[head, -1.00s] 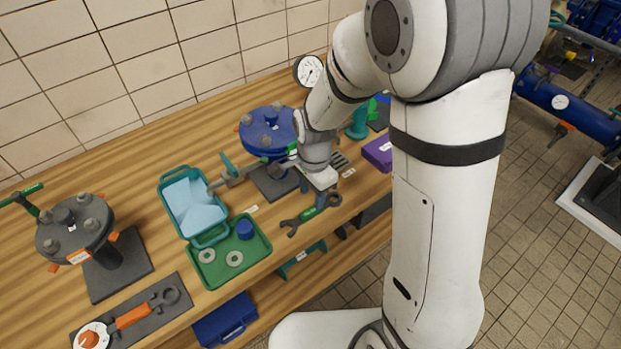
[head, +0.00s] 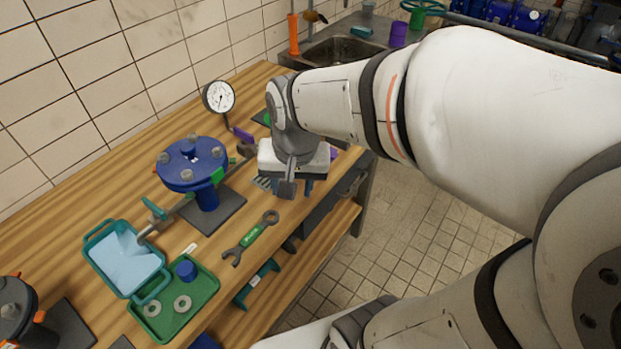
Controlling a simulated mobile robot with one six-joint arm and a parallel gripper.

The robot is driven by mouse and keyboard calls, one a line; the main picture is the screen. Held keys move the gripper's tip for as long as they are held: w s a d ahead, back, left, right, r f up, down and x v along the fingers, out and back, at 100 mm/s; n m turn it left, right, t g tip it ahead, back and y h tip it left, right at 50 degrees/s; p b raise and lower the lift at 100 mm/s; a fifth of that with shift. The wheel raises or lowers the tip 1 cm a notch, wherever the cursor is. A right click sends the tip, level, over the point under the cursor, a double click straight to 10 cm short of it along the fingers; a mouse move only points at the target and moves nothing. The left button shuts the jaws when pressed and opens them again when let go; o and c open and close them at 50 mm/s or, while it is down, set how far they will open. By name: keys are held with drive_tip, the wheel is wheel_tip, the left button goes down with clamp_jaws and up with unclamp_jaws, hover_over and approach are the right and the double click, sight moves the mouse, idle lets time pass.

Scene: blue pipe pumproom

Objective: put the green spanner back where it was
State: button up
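The green spanner (head: 250,236), a dark grey double-ended spanner with a green band on its handle, lies on the wooden bench near its front edge. It is right of the green tray and in front of the blue flanged pump. My gripper (head: 292,189) hangs over the bench, up and to the right of the spanner and apart from it. Its blue-grey fingertips look spread, with nothing seen between them. The wrist hides part of the bench behind it.
The green tray (head: 207,283) holds washers and a blue cap, beside a teal open box (head: 92,240). The blue flanged pump (head: 192,163) and a pressure gauge (head: 219,97) stand behind. A sink (head: 345,50) is beyond. Bare bench lies around the spanner.

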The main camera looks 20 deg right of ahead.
drive_tip(key=s+d+r+n+t, duration=0.1)
drive_tip(key=s+d+r+n, duration=0.1)
drive_tip(key=s+d+n, duration=0.1)
drive_tip(key=shift+s+r+n, duration=0.15)
drive_tip(key=shift+s+n, duration=0.35)
drive_tip(key=shift+s, duration=0.6)
drive_tip(key=shift+d, duration=0.1)
